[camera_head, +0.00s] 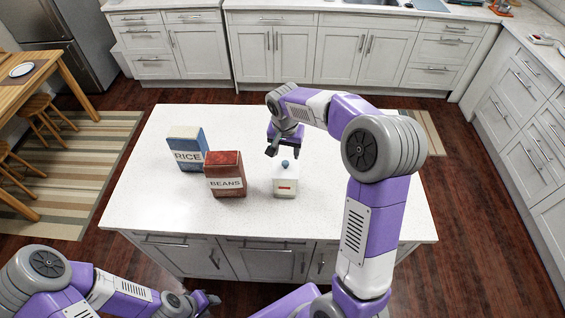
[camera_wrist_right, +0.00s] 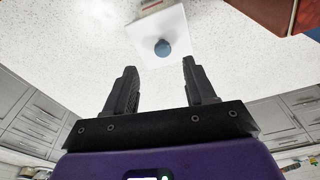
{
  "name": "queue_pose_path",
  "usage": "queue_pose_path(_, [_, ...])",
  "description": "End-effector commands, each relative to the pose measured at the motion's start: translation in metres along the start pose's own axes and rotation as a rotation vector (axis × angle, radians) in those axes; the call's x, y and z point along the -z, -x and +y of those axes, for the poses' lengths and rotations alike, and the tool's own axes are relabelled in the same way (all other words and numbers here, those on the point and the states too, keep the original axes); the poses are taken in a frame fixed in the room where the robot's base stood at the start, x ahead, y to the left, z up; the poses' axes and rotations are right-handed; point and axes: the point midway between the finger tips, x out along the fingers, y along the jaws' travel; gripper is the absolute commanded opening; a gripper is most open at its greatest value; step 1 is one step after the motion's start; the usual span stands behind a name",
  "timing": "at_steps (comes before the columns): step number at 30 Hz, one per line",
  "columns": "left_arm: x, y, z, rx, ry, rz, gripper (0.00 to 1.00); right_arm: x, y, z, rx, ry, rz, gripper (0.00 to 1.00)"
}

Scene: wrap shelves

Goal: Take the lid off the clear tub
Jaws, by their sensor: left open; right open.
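The clear tub (camera_head: 285,187) stands upright on the island counter, pale and boxy with a small red mark on its front. Its white lid (camera_head: 281,170) is on top, with a round blue knob (camera_head: 285,163). In the right wrist view the lid (camera_wrist_right: 142,38) and knob (camera_wrist_right: 162,48) lie beyond the fingertips. My right gripper (camera_head: 279,152) is open and empty, just behind and above the knob, apart from it; its spread fingers also show in the right wrist view (camera_wrist_right: 158,78). My left gripper (camera_head: 208,300) is low, in front of the counter, away from the tub.
A red BEANS box (camera_head: 225,176) stands close to the left of the tub, with a blue RICE box (camera_head: 187,150) behind it. The white counter (camera_head: 370,215) is clear to the right. Cabinets (camera_head: 290,50) line the back.

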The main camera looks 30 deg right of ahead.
Motion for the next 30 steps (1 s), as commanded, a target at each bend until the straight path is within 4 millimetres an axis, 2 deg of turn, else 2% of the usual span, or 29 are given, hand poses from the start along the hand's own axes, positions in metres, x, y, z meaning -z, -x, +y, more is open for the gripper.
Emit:
queue_pose_path(12, [0.0, 0.005, 0.002, 0.0, 0.0, 0.001, 0.43, -0.001, -0.056, -0.004, 0.0, 0.002, -0.005, 0.55])
queue_pose_path(21, [0.0, 0.005, 0.002, 0.0, 0.0, 0.001, 0.43, -0.001, -0.061, -0.004, 0.002, 0.004, -0.002, 0.54])
queue_pose_path(30, [0.0, 0.005, 0.002, 0.0, 0.0, 0.001, 0.43, -0.001, -0.061, -0.004, 0.002, 0.003, -0.002, 0.07])
